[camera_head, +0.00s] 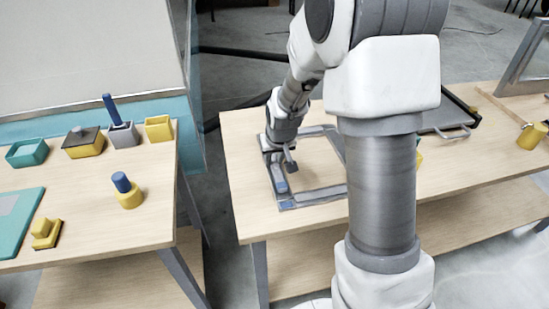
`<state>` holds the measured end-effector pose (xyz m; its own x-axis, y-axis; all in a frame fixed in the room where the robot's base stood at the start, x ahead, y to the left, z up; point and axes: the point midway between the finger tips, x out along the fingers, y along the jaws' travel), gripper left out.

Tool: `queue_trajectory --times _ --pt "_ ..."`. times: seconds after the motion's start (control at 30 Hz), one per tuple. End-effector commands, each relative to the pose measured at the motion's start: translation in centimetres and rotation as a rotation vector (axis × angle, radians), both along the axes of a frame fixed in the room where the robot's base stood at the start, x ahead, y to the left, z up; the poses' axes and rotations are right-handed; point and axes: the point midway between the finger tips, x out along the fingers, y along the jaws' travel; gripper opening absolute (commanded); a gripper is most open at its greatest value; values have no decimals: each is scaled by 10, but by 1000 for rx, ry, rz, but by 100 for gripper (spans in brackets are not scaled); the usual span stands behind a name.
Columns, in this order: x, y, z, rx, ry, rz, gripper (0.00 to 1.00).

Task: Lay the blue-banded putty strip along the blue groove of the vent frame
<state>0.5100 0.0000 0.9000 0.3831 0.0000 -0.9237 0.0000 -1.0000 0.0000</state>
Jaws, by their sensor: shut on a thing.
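The vent frame (327,193), a grey rectangular frame, lies flat on the right wooden table. Its right part is hidden behind my arm. Blue marks (281,187) show on its left side and near its front left corner. I cannot tell which is the groove and which is a strip's band. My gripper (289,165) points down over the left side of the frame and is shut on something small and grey. That is probably the putty strip, but its shape and band are too small to make out. I cannot tell whether it touches the frame.
A dark tray (448,133) lies behind my arm on the right table, with a yellow cylinder (532,136) farther right. The left table holds a teal box (26,153), yellow and grey containers, a blue-topped yellow peg (127,191) and a yellow block (46,234). A gap separates the tables.

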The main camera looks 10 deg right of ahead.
Motion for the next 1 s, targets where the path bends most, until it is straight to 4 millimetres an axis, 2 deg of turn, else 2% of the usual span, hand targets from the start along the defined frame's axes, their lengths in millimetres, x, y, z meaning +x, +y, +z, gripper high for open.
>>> queue_trajectory --times 0.37,0.4,0.57,0.77,1.0 --pt "0 0 -2 0 0 0 0" --pt "0 0 -2 0 0 0 36" --pt "0 0 -3 0 0 0 64" --pt "-3 0 10 0 -4 0 64" --pt "-20 0 52 0 -6 0 64"
